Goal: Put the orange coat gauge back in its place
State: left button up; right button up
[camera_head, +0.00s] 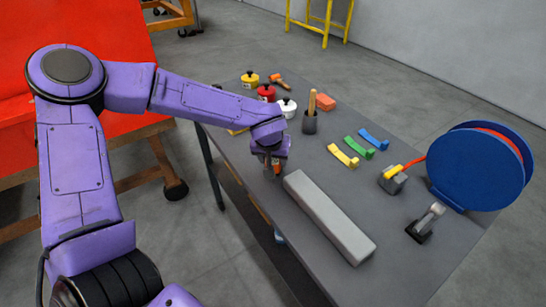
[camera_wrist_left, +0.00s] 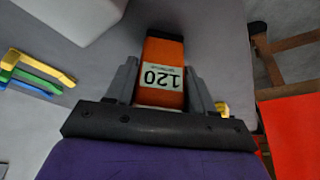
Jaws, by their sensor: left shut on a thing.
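The orange coat gauge (camera_wrist_left: 165,58) has a dark end and a white label reading 120, upside down in the left wrist view. My left gripper (camera_wrist_left: 162,88) is shut on it, one grey finger on each side. I cannot tell which spot is the gauge's place. My right gripper is in neither view.
A blue reel (camera_head: 478,165) stands at right. A red-topped bench is at left.

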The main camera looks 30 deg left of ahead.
pick_arm(q)
jog(key=o, duration=1.1)
jog(key=shift+o, duration=0.2)
jog(key=v, duration=1.2)
jog(key=shift+p, duration=0.35)
jog(key=shift+s+r, duration=0.1)
